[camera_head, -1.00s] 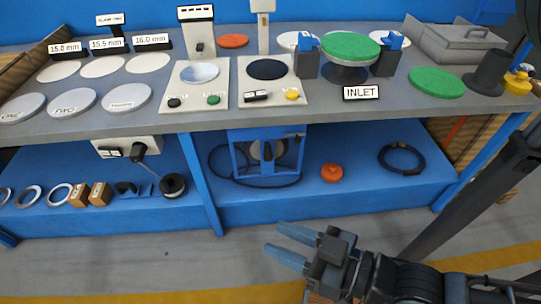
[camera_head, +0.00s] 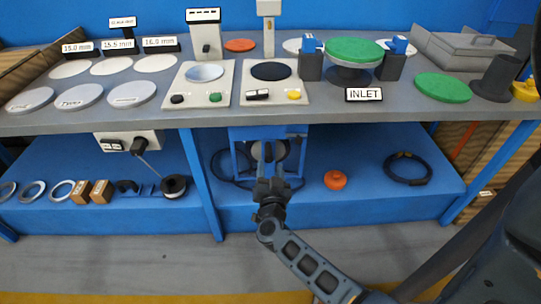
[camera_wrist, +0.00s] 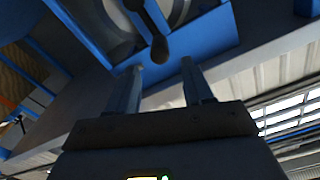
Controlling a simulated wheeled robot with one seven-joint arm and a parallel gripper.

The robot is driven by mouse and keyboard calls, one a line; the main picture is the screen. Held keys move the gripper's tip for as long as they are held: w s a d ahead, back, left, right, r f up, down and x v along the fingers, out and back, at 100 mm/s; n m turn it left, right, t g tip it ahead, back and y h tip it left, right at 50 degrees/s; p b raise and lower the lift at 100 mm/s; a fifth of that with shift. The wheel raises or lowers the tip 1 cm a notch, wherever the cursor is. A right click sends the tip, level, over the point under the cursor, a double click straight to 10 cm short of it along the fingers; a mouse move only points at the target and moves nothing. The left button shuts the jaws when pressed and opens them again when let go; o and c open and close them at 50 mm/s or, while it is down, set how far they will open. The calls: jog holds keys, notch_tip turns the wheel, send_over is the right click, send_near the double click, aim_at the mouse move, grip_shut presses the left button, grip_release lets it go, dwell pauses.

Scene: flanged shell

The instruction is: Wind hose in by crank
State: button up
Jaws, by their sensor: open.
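The hose reel, a blue frame (camera_head: 242,148) with a grey drum, stands on the lower shelf under the bench. My arm partly hides it in the head view. Its dark crank handle (camera_wrist: 158,45) with a rounded end shows in the wrist view in front of the grey drum (camera_wrist: 112,28). My gripper (camera_head: 270,160) is in front of the reel. In the wrist view my gripper (camera_wrist: 161,68) is open, with the handle's end just beyond and between the fingertips; I cannot tell whether they touch. A dark hose (camera_head: 222,163) lies on the shelf beside the reel, partly hidden.
An orange-red knobbed part (camera_head: 335,180) and a dark coil (camera_head: 407,168) lie on the shelf to the right. A blue shelf post (camera_head: 202,185) stands to the left. The grey bench top (camera_head: 330,112) overhangs the reel. The floor in front is clear.

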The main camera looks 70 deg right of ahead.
aim_at(269, 159)
jog(key=b+x, duration=0.1)
jog(key=x, duration=0.6)
jog(key=shift+w+d, duration=0.15)
jog(key=shift+d, duration=0.25)
grip_shut()
